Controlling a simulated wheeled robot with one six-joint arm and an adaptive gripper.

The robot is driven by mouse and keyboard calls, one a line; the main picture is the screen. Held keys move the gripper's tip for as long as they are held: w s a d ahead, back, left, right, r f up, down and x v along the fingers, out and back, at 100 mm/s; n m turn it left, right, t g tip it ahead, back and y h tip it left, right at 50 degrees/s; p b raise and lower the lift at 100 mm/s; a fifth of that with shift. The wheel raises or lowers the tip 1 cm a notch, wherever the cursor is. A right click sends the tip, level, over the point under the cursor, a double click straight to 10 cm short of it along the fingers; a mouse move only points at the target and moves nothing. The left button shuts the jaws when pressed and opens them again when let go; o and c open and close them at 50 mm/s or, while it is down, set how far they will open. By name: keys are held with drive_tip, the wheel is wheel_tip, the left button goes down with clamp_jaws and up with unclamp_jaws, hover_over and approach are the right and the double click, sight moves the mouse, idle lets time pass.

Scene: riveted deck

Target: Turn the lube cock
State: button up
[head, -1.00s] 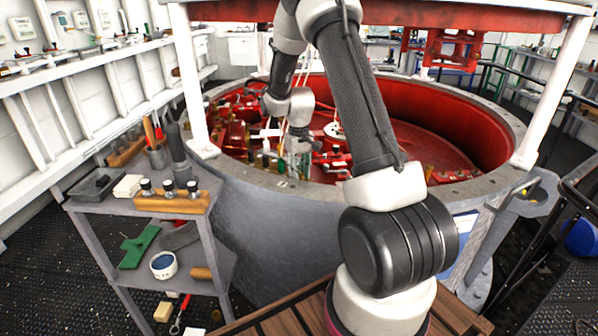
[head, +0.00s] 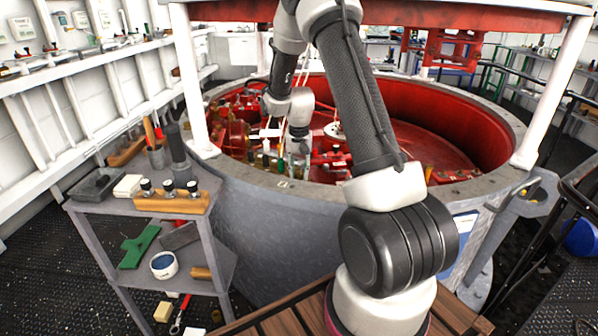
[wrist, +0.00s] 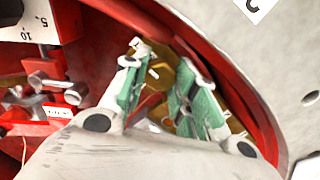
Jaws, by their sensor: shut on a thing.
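My gripper (wrist: 160,95) shows in the wrist view with green pads on both fingers. Between and behind the fingers is a brass-coloured fitting (wrist: 154,103), which I take to be the lube cock. The fingers are closed on it, though the exact grip is partly hidden by the fingers and the pale gripper body. In the head view my gripper (head: 298,150) reaches down inside the near left rim of the round red pit. The held part is too small and covered to make out there.
The pit's grey rim (head: 350,187) curves close under my arm. Red fittings (wrist: 45,90) and a white scale plate (wrist: 33,22) lie left of the fingers in the wrist view. A grey shelf cart (head: 150,205) with bottles and tools stands at left. A white post (head: 190,85) rises beside the pit.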

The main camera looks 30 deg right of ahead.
sight(299, 173)
idle(0.4)
drive_tip(key=o, duration=1.1)
drive_tip(key=shift+c, duration=0.2)
drive_tip(key=shift+r, duration=0.1)
wheel_tip(299, 173, up, 7)
drive_tip(key=shift+r, duration=0.2)
